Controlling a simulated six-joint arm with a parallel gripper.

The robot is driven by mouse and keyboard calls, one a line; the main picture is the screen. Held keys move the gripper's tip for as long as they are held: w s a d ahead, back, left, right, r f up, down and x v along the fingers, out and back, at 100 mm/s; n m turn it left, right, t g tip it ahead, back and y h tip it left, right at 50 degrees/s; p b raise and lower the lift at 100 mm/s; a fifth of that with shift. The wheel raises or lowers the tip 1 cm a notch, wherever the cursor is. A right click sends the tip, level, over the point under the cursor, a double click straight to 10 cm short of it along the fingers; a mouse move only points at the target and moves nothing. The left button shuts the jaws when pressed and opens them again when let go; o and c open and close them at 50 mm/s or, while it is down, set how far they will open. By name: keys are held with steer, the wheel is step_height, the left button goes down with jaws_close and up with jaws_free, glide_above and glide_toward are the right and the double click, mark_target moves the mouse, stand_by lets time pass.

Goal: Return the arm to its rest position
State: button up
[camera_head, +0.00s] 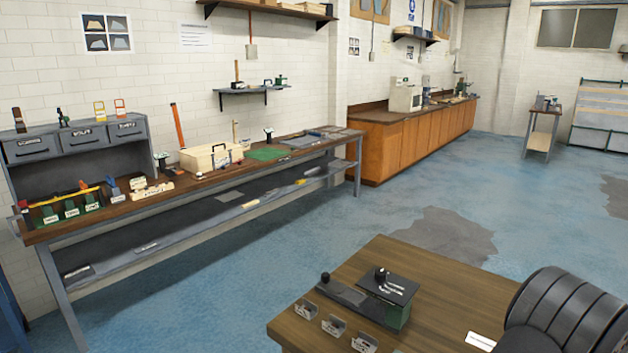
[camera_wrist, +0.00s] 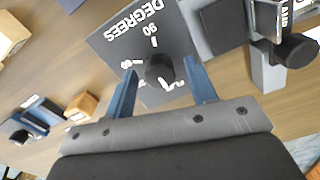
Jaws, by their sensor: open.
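My gripper (camera_wrist: 160,67) shows in the wrist view with its two blue fingers apart. A black knob (camera_wrist: 159,69) on a dark dial plate (camera_wrist: 126,47) marked "DEGREES" and "90" appears between the fingertips. Gaps show on both sides of the knob, and I cannot tell how far it lies below the tips. In the head view, my dark arm fills the lower right corner and my gripper is out of sight.
The wooden table (camera_head: 448,282) holds a device with a dark top plate (camera_head: 388,289), several small labelled holders (camera_head: 333,325) and a white card (camera_head: 481,341). In the wrist view, a blue-grey clamp-like part (camera_wrist: 30,120) lies at left. A long workbench (camera_head: 120,207) stands along the wall.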

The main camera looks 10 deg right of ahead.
step_height(320, 180, up, 17)
step_height(320, 180, down, 17)
steer(key=shift+f, duration=0.2)
steer(key=shift+r+m, duration=0.15)
steer(key=shift+m, duration=0.35)
steer(key=m, duration=0.3)
steer(key=shift+m, duration=0.4)
step_height(320, 180, up, 17)
steer(key=n, duration=0.3)
steer(key=shift+d+f, duration=0.2)
steer(key=shift+d, duration=0.05)
